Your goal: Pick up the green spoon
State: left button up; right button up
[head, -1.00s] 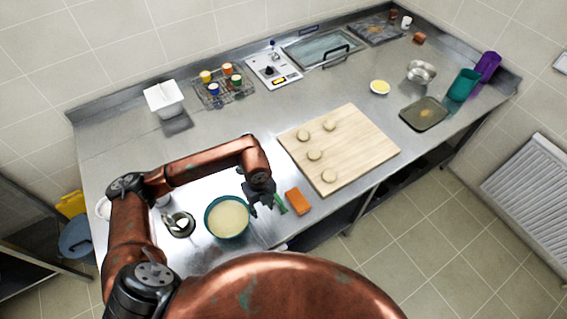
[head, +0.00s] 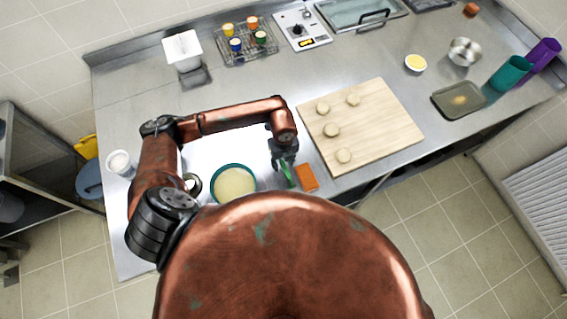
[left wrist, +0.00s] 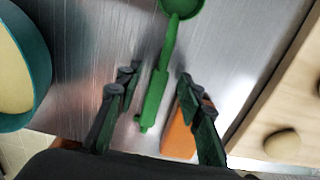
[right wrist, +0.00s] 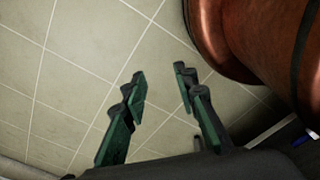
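The green spoon (left wrist: 157,88) lies on the steel counter in the left wrist view, its bowl at the top and its handle pointing down between my fingers. In the head view only part of the spoon (head: 287,174) shows below my left gripper (head: 283,160). In the left wrist view my left gripper (left wrist: 158,105) is open, with one finger pair on each side of the handle and a gap on both sides. My right gripper (right wrist: 160,95) is open and empty above the tiled floor in the right wrist view.
An orange block (head: 307,177) lies just right of the spoon, close to my left fingers. A teal bowl (head: 213,184) of pale batter stands to the left. A wooden board (head: 375,139) with several dough rounds lies to the right. The counter's front edge is close by.

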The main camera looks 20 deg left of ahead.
pick_arm(q)
jog(key=shift+s+f, duration=0.2)
jog(key=shift+f, duration=0.2)
jog(key=shift+w, duration=0.1)
jog(key=shift+c, duration=0.2)
grip_shut()
